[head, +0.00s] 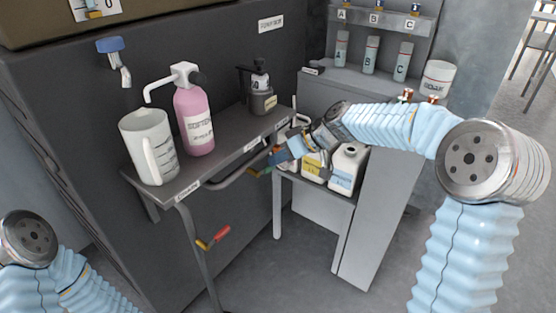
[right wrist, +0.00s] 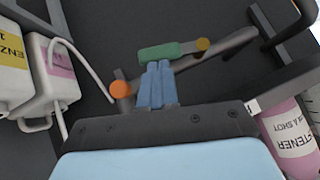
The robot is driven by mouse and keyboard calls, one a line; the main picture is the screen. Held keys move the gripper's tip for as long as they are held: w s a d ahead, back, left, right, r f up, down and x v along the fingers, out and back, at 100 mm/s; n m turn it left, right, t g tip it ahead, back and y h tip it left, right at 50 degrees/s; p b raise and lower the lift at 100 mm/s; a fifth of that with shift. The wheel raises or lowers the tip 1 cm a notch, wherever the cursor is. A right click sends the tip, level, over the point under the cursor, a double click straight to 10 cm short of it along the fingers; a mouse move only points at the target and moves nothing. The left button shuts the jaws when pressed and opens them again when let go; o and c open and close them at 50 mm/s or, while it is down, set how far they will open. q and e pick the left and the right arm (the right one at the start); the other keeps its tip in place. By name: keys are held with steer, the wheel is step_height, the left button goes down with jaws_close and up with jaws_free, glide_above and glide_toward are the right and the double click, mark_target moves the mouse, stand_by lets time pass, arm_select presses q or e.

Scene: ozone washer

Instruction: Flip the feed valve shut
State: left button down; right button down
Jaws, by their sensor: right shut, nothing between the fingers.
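A green valve handle with a yellow tip (right wrist: 165,50) sits at a grey pipe on the dark machine in the right wrist view. In the head view my right gripper (head: 277,157) is beside the shelf, partly hiding the pipe. A red lever with a yellow part (head: 213,238) sits lower on the machine. My left gripper is out of view.
An orange knob (right wrist: 120,89) is just left of my fingers. A shelf (head: 205,180) holds a jug (head: 148,147), a pink bottle (head: 196,118) and a dark bottle (head: 262,97). White jerrycans (head: 347,168) stand on a low stand to the right. The floor in front is clear.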

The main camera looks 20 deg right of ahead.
step_height(320, 180, down, 8)
steer(key=s+a+m+g+y+b, duration=0.1)
steer(key=m+g+y+b, duration=0.2)
steer(key=m+y+b, duration=0.4)
steer(key=shift+s+a+m+y+b, duration=0.2)
steer(key=shift+a+m+y+b, duration=0.15)
steer(key=shift+y, duration=1.35)
steer(key=shift+a+r, duration=0.1)
steer(key=s+a+r+p, duration=0.1)
steer(key=s+a+r, duration=0.2)
steer(key=s+r, duration=1)
steer(key=shift+s+a, duration=0.3)
steer(key=shift+a, duration=0.1)
